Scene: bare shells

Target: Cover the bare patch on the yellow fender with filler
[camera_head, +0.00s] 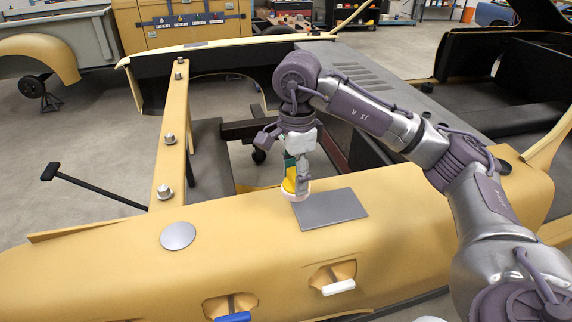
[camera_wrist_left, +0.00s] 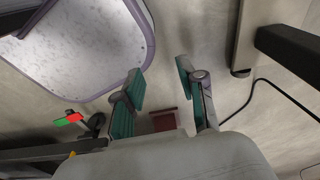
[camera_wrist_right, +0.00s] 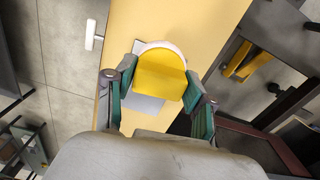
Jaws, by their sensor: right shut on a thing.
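The yellow fender (camera_head: 110,265) runs across the front of the head view. A dark grey rectangular patch (camera_head: 332,209) and a lighter grey round patch (camera_head: 178,236) lie on its top. My right gripper (camera_head: 296,172) is shut on a yellow tool (camera_wrist_right: 160,82) with a white rim (camera_head: 294,196). The tool is at the rectangle's upper left corner; I cannot tell whether it touches. In the right wrist view it hides part of the grey patch (camera_wrist_right: 147,104). My left gripper (camera_wrist_left: 160,76) is open and empty in the left wrist view, and outside the head view.
The fender's side has two cutouts with a white handle (camera_head: 338,287) and a blue handle (camera_head: 233,317). A yellow bar (camera_head: 171,140) with metal knobs stands behind the fender. A black T-shaped handle (camera_head: 90,187) sticks out at left. The fender's top between the patches is clear.

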